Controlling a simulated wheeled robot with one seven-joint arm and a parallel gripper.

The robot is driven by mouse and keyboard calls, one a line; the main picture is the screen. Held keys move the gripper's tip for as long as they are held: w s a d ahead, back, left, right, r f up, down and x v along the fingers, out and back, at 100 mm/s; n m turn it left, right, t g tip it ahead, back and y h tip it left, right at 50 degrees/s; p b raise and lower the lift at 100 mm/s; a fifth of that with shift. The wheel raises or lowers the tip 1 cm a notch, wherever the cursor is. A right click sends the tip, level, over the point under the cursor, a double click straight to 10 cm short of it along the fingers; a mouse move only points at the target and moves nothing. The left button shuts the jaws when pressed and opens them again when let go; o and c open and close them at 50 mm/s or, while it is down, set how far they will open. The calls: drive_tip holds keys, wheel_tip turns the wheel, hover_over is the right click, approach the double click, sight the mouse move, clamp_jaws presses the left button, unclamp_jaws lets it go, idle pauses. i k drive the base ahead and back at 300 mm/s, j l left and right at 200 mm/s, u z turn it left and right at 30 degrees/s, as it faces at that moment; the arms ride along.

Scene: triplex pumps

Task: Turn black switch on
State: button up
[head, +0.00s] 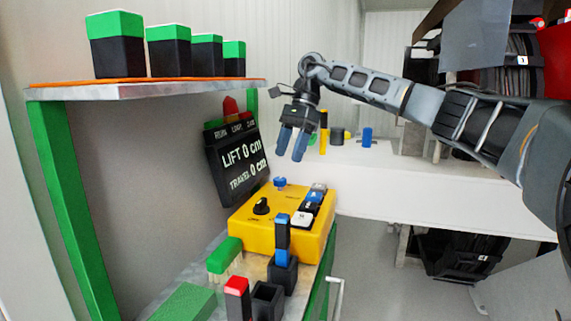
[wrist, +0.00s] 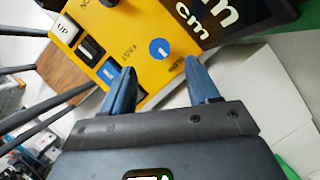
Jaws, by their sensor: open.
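A yellow control box (head: 290,230) stands on the bench in the head view and fills the top of the wrist view (wrist: 135,30). A black rotary switch (head: 261,206) is on its top face, at the left in the head view. A small blue knob (head: 280,183) sits behind it and shows in the wrist view (wrist: 159,49). My gripper (head: 292,152) is open and empty, above the rear of the box. In the wrist view its blue fingers (wrist: 160,68) are apart, with the blue knob in line with the gap.
Push buttons (head: 303,217) line the box's right side. A black display (head: 237,165) reading "LIFT 0 cm, TRAVEL 0 cm" stands behind. Black and blue blocks (head: 283,240) stand in front. A shelf (head: 150,91) with green-topped blocks overhangs at left. The space above the box is clear.

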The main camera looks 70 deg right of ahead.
sight(261, 208)
drive_tip(key=k, duration=1)
